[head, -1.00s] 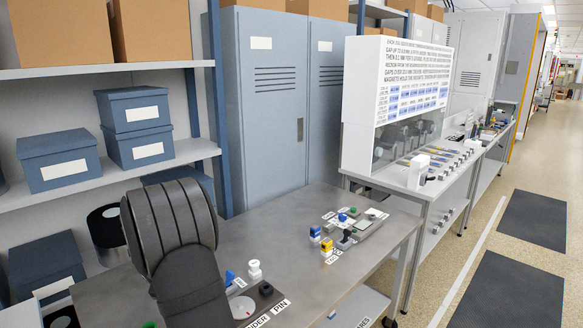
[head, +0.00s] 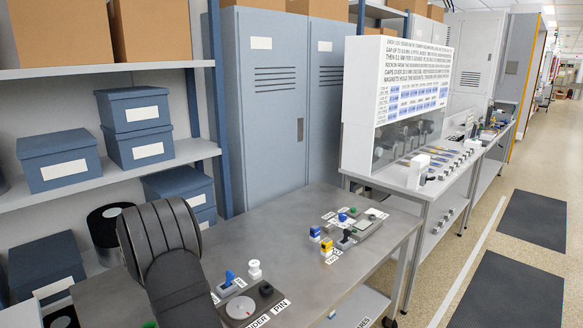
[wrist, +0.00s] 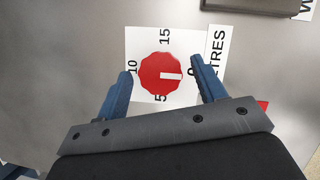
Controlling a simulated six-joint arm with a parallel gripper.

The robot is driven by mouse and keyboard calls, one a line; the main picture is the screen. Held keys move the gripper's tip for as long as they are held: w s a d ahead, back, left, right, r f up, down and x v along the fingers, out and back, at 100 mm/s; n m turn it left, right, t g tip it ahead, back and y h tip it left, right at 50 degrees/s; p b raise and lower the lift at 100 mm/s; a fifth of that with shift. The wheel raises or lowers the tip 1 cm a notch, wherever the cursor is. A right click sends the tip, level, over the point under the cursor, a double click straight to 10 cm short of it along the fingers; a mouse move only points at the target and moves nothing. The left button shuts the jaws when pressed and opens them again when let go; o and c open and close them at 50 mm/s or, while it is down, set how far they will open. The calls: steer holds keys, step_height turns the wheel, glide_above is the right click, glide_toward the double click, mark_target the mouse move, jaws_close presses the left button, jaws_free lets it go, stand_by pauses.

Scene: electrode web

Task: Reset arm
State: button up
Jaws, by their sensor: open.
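My gripper (wrist: 160,70) shows in the wrist view with its two blue fingers apart and nothing held between them. A red round dial (wrist: 161,74) with a white pointer mark sits on a white plate (wrist: 140,40) numbered 15, 10, 5 and 0. The fingertips appear on either side of the dial in the picture; I cannot tell the height between them and it. In the head view, my dark arm covers the front left of the table, and the gripper's fingers are hidden.
The grey metal table (head: 290,225) has free room in its middle. A blue piece (head: 230,277), a white knob (head: 255,269) and a grey disc (head: 240,308) stand near my arm. A group of small coloured parts (head: 345,230) sits at the far right. Shelves with blue boxes (head: 137,108) stand behind.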

steer(key=m+g+h, duration=0.1)
steer(key=m, duration=0.3)
steer(key=shift+w+a+m, duration=0.1)
steer(key=shift+m, duration=0.2)
steer(key=m+g+h, duration=0.1)
steer(key=m, duration=0.3)
steer(key=shift+m+g, duration=0.3)
steer(key=shift+g, duration=0.1)
